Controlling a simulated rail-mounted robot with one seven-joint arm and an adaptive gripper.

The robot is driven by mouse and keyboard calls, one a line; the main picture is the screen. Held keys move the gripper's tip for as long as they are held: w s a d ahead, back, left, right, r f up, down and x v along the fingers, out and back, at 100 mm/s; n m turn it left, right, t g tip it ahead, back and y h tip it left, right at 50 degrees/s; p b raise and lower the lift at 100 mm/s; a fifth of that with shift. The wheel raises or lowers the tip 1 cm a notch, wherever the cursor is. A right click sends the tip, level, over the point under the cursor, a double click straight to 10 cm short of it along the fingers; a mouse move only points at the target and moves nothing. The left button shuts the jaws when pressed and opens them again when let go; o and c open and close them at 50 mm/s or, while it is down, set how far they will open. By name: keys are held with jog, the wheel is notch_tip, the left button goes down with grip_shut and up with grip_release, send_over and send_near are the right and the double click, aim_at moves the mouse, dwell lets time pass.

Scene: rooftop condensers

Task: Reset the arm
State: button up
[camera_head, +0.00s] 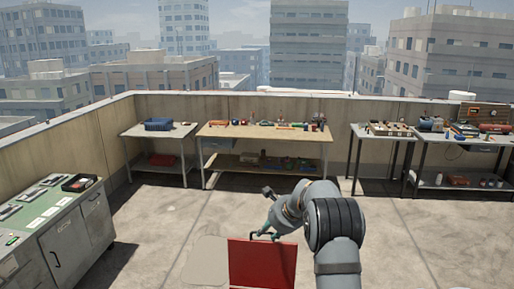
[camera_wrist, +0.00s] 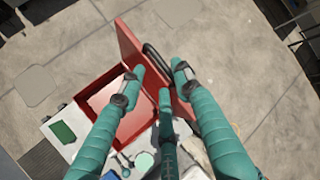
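My gripper (camera_head: 264,215) is out in front of my arm (camera_head: 337,225), just above a red panel (camera_head: 262,263) in the head view. In the wrist view its teal, dark-tipped fingers (camera_wrist: 157,75) are spread apart with a gap between them; it looks open. Past the fingertips is a red box (camera_wrist: 92,108) with its lid (camera_wrist: 128,45) raised and a black handle (camera_wrist: 153,56) on the lid. The handle shows between the fingertips; whether a finger touches it or the lid I cannot tell. The fingers hide part of the box.
A grey cabinet (camera_head: 62,246) stands at the left. A wooden workbench (camera_head: 230,130) with tools, a blue-box table (camera_head: 133,131) and further metal tables at the right line the parapet wall (camera_head: 110,117). The concrete floor (camera_head: 200,212) between is mostly clear.

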jog(key=shift+x, duration=1.9)
jog(key=shift+r, duration=0.1)
